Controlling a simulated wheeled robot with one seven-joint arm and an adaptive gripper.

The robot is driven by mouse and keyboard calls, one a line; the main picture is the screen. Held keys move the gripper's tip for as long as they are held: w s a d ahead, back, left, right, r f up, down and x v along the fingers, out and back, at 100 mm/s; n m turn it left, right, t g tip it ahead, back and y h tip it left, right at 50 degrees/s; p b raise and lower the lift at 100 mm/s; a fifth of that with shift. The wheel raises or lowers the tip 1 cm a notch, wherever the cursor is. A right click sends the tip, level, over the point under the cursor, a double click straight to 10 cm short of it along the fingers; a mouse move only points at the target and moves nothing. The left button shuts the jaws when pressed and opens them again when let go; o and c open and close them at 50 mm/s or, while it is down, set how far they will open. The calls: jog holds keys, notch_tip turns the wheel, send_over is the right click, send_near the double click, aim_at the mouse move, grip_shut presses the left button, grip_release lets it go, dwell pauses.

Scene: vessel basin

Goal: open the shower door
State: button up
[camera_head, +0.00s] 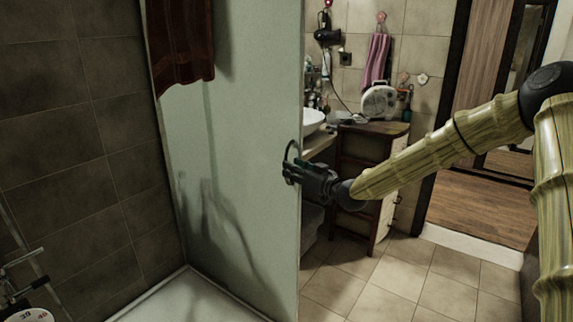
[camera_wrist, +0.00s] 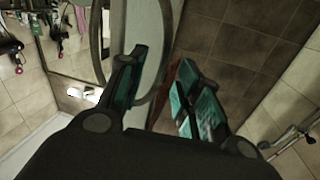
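The shower door (camera_head: 240,150) is a pale, translucent panel standing upright in the middle of the head view. A dark curved handle (camera_head: 290,153) is at its right edge. My gripper (camera_head: 291,172) is at this handle, reaching in from the right. In the wrist view, the two fingers of my gripper (camera_wrist: 165,65) are spread apart. Another curved bar (camera_wrist: 97,40) shows left of the fingers. Whether a finger touches the handle I cannot tell.
A dark red towel (camera_head: 182,40) hangs at the door's top. The white shower tray (camera_head: 185,298) lies below left, with a tap (camera_head: 25,265) at the left wall. A wooden cabinet (camera_head: 365,165) and sink (camera_head: 312,120) stand behind my gripper. Tiled floor (camera_head: 400,285) is clear at lower right.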

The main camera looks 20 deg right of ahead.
jog(key=shift+p+x, duration=0.35)
jog(key=shift+x, duration=1.75)
jog(key=shift+c, duration=0.2)
grip_shut()
